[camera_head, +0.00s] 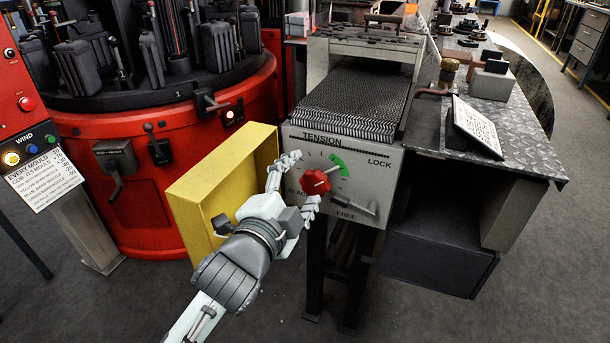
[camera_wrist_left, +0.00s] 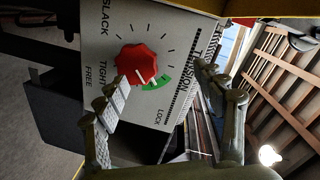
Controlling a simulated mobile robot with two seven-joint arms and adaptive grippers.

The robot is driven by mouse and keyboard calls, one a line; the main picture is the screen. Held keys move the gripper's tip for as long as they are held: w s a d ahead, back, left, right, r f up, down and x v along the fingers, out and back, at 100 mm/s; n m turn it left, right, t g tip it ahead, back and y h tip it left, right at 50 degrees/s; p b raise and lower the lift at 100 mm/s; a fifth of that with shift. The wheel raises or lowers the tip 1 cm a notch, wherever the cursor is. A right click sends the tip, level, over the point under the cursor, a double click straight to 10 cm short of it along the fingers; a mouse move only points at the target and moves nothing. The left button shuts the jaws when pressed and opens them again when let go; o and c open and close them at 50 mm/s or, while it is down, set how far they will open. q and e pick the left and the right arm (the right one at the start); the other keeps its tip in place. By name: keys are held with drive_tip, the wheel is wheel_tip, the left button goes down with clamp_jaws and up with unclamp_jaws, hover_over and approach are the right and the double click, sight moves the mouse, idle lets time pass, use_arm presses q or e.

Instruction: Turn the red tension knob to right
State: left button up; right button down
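The red tension knob (camera_head: 316,182) sits on the grey front panel (camera_head: 365,165) marked TENSION, SLACK, LOCK and FREE. In the head view its white mark points to the upper right, toward the green arc (camera_head: 342,164). The knob also shows in the left wrist view (camera_wrist_left: 137,63), beside the green arc (camera_wrist_left: 156,83). My left gripper (camera_head: 304,180) is open, with its fingers apart at the knob's left side in the head view. In the wrist view one fingertip overlaps the knob's edge; I cannot tell whether it touches. My right gripper is not in view.
A yellow box-like guard (camera_head: 222,180) stands just left of my gripper. A grey lever (camera_head: 355,203) sits low on the panel, near FREE. A red rotary machine (camera_head: 160,200) fills the left, and a metal bench (camera_head: 510,140) stands right.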

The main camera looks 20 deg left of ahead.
use_arm(q)
drive_tip(key=shift+s+d+f, duration=0.1)
drive_tip(key=shift+s+f, duration=0.15)
drive_tip(key=shift+s, duration=0.25)
drive_tip(key=shift+s+f, duration=0.25)
drive_tip(key=shift+s, duration=0.25)
drive_tip(key=shift+s+r, duration=0.35)
drive_tip(key=shift+s, duration=0.1)
